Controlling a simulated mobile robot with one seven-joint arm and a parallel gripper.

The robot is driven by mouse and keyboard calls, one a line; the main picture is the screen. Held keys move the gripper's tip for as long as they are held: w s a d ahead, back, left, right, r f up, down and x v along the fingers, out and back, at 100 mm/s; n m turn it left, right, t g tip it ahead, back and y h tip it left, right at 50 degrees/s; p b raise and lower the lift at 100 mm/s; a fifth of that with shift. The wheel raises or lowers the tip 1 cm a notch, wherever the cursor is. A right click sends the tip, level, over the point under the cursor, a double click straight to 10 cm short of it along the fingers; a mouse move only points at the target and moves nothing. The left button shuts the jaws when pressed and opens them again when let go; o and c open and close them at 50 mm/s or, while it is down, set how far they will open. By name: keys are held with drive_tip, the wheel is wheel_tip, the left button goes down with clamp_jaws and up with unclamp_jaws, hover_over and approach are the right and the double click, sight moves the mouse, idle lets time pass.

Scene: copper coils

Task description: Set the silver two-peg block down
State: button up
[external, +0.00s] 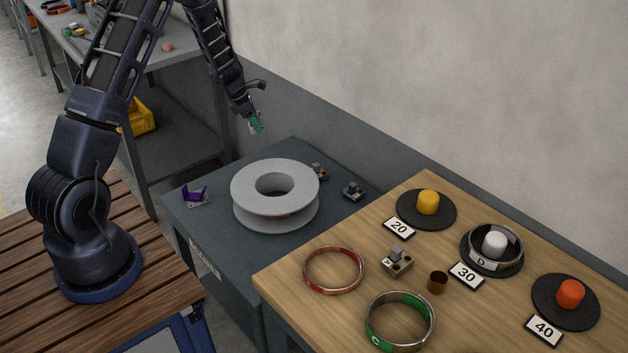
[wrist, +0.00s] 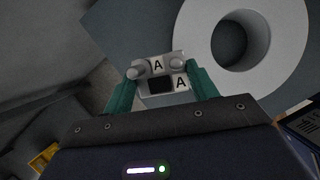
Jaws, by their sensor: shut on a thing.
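My gripper (external: 257,124) is high above the back left part of the dark grey table (external: 225,185), left of and behind the big spool. In the wrist view its two teal fingers (wrist: 161,86) are shut on the silver two-peg block (wrist: 158,65). The block has two round pegs, a dark square recess and labels with the letter A. In the external view the block is too small and too covered by the fingers to make out well. The wrist view shows grey tabletop below it.
A large grey spool (external: 275,192) fills the middle of the grey table. Two small blocks (external: 319,171) (external: 353,191) sit behind it, and a purple part (external: 194,194) lies left. The wooden table (external: 470,325) holds rings, pegs on black discs and number cards.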

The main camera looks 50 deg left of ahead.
drive_tip(key=w+d+m+g+h, duration=0.15)
drive_tip(key=d+m, duration=0.55)
drive_tip(key=d, duration=1.2)
drive_tip(key=w+d+m+g+h, duration=0.1)
drive_tip(key=w+d+m+g, duration=0.35)
drive_tip(key=d, duration=1.45)
drive_tip(key=f, duration=0.6)
drive_tip(key=s+f+m+t, duration=0.1)
drive_tip(key=f, duration=0.6)
drive_tip(key=s+f+t, duration=0.1)
drive_tip(key=f, duration=0.5)
drive_tip(key=shift+a+f+m, duration=0.1)
drive_tip(key=shift+f+m, duration=0.25)
drive_tip(key=shift+f, duration=0.15)
drive_tip(key=o, duration=1.3)
